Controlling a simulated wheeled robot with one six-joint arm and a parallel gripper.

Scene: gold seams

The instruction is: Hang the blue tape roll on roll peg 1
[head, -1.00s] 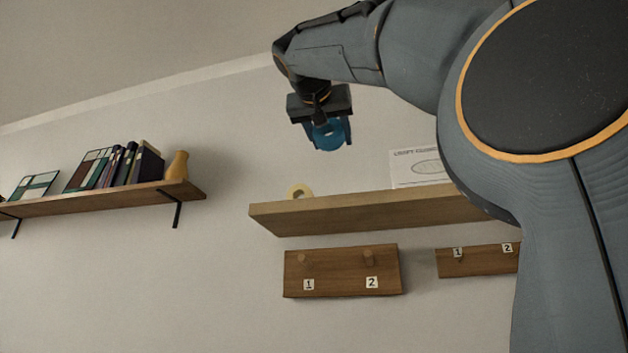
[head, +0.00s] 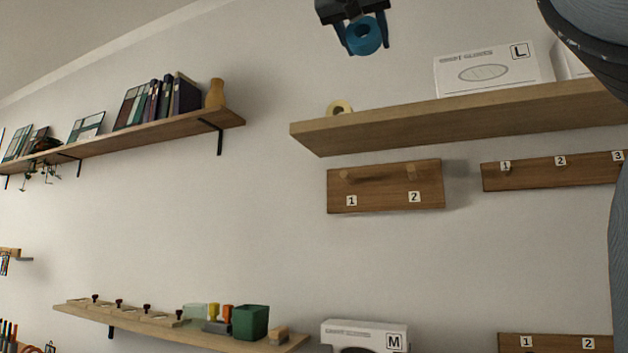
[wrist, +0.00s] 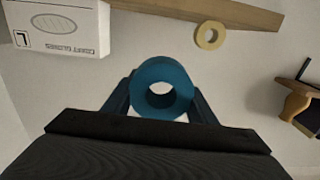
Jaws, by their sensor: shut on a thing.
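My gripper (head: 360,38) is shut on the blue tape roll (head: 364,36), high above the upper right shelf in the head view. In the wrist view the blue tape roll (wrist: 161,88) sits between the two fingers of my gripper (wrist: 160,100), its hole facing the camera. Below that shelf, a wooden board (head: 385,186) carries two pegs over labels 1 and 2. Roll peg 1 (head: 346,175) is the left one and looks bare. I cannot tell from the label alone whether another board's peg 1 is meant.
The wooden shelf (head: 450,118) juts out above the board, with a cream tape roll (head: 340,107) and a white glove box (head: 492,70) on it. Another numbered board (head: 550,172) is to the right. A shelf with books (head: 130,135) is at left. Wall space left of the board is clear.

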